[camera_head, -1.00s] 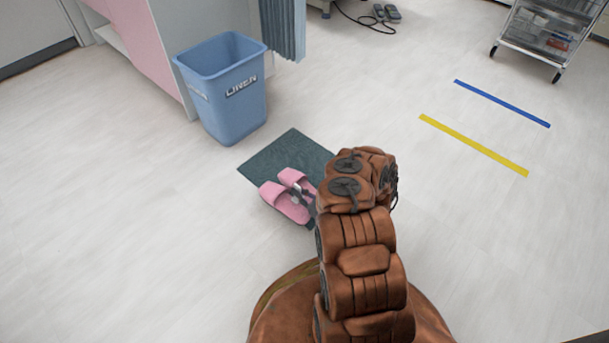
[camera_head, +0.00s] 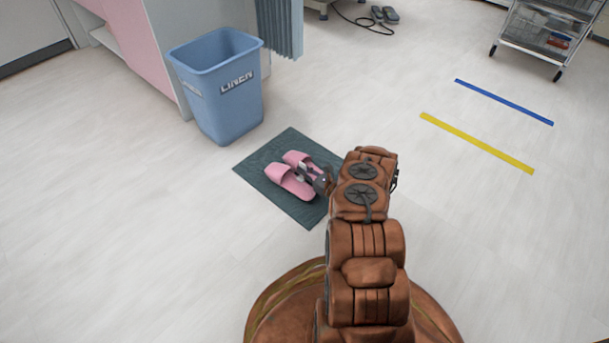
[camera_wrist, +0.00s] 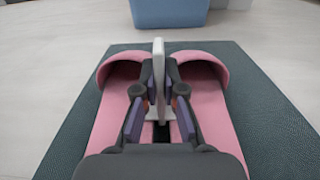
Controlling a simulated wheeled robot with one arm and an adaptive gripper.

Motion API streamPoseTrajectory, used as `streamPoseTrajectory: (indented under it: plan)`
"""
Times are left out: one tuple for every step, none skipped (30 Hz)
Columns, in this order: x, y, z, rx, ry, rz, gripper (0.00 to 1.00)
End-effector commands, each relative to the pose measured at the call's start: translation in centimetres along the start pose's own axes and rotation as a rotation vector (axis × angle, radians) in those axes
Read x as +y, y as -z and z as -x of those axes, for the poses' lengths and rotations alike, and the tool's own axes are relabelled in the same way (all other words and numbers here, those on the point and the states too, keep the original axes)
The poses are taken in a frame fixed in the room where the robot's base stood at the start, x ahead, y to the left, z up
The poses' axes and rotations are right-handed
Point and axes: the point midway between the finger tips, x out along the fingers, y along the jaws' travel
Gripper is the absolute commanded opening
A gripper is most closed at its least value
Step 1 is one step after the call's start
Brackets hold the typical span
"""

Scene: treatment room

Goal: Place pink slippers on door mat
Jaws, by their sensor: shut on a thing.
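The pair of pink slippers (camera_head: 287,182) lies side by side over the dark green door mat (camera_head: 263,165), within its outline in the head view. In the wrist view the slippers (camera_wrist: 113,112) point away from me, with mat (camera_wrist: 266,112) showing on both sides and beyond the toes. I cannot tell whether the soles touch the mat. My gripper (camera_wrist: 159,78) is shut on a thin pale upright piece between the two slippers. The gripper also shows at the slippers' right in the head view (camera_head: 308,174), partly hidden by my arm.
A blue linen bin (camera_head: 222,105) stands just behind the mat, close to its far edge. A wire cart (camera_head: 543,38) stands at the upper right. Grey shoes (camera_head: 384,14) and a black cable lie at the back. Blue and yellow floor strips (camera_head: 478,143) lie right; open floor surrounds the mat.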

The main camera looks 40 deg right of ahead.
Motion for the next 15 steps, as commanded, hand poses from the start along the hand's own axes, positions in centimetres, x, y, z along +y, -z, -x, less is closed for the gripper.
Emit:
streamPoseTrajectory:
  plan:
    - [-0.06,1.02,0.05,-0.001,0.001,0.0,0.0]
    - [-0.09,1.2,0.07,-0.001,0.002,0.0,0.0]
    - [-0.1,1.3,0.08,0.0,0.003,0.0,0.0]
    - [-0.1,1.27,0.07,-0.001,0.003,0.0,0.0]
    - [-0.1,1.21,0.06,-0.001,0.003,0.001,0.0]
    - [-0.1,1.12,0.05,-0.001,0.002,0.001,0.0]
    - [-0.1,1.09,0.05,-0.001,0.002,0.001,0.0]
    - [-0.1,1.09,0.05,-0.001,0.002,0.001,0.0]
    - [-0.09,1.09,0.05,-0.001,0.002,0.001,0.0]
    - [-0.09,1.09,0.05,-0.001,0.002,0.001,0.0]
    - [-0.07,1.13,0.05,-0.001,0.002,0.001,0.0]
    - [-0.06,1.23,0.05,0.0,0.002,0.001,0.0]
    - [-0.04,1.32,0.04,0.0,0.001,0.001,0.0]
    - [-0.03,1.41,0.05,0.0,0.001,0.0,0.0]
    - [-0.04,1.4,0.05,0.0,0.001,0.0,0.12]
